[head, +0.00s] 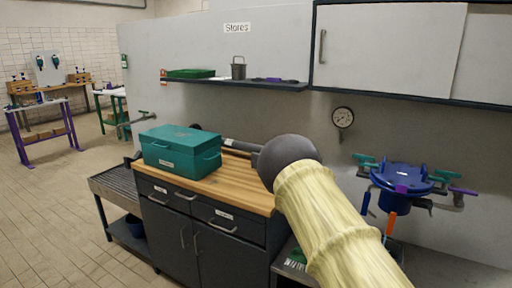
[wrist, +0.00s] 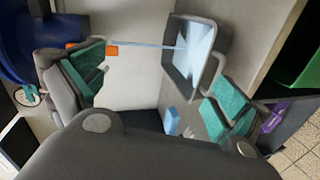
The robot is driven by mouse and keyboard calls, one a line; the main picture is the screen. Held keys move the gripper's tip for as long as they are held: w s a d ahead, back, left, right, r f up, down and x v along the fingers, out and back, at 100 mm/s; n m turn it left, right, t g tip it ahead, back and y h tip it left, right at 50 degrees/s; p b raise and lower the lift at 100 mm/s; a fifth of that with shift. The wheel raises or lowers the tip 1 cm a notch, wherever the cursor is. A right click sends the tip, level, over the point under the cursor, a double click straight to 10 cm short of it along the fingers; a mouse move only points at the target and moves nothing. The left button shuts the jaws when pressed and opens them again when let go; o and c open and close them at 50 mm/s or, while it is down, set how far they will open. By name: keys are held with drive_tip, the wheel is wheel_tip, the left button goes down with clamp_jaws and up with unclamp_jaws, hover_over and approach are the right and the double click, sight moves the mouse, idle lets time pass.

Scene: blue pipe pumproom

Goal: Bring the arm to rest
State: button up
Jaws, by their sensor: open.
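My arm, in a pale yellow sleeve with a dark grey rounded joint (head: 288,158), reaches up from the lower right of the head view. It covers the right end of the wooden worktop. My gripper (wrist: 160,85) shows in the wrist view with its two teal-padded fingers spread apart. Nothing is held between them.
A teal toolbox (head: 180,150) stands on the wooden worktop (head: 232,186) of a dark cabinet. A blue round fitting with several handles (head: 402,180) is at the right. A grey-rimmed container (wrist: 195,55) lies beyond my fingers. Tiled floor (head: 60,200) is clear at left.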

drive_tip(key=s+a+f+m+g+y+p, duration=0.1)
drive_tip(key=s+a+f+m+g+y, duration=0.2)
drive_tip(key=s+f, duration=0.55)
drive_tip(key=s+a+f+m+g+y+p, duration=0.1)
drive_tip(key=s+a+f+m+g, duration=0.1)
drive_tip(key=s+a+f+g, duration=0.45)
drive_tip(key=s+a+f+m+g+y, duration=0.1)
drive_tip(key=s+a, duration=0.3)
drive_tip(key=s, duration=0.3)
drive_tip(key=s+a+f+m+g+y+p, duration=0.1)
drive_tip(key=s+a+m+y, duration=0.1)
drive_tip(key=s, duration=0.5)
drive_tip(key=s+a+f+m+g+y, duration=0.1)
drive_tip(key=s+a+f+m, duration=0.1)
drive_tip(key=s+a, duration=0.3)
drive_tip(key=shift+s+a+y, duration=0.3)
drive_tip(key=shift+s, duration=0.95)
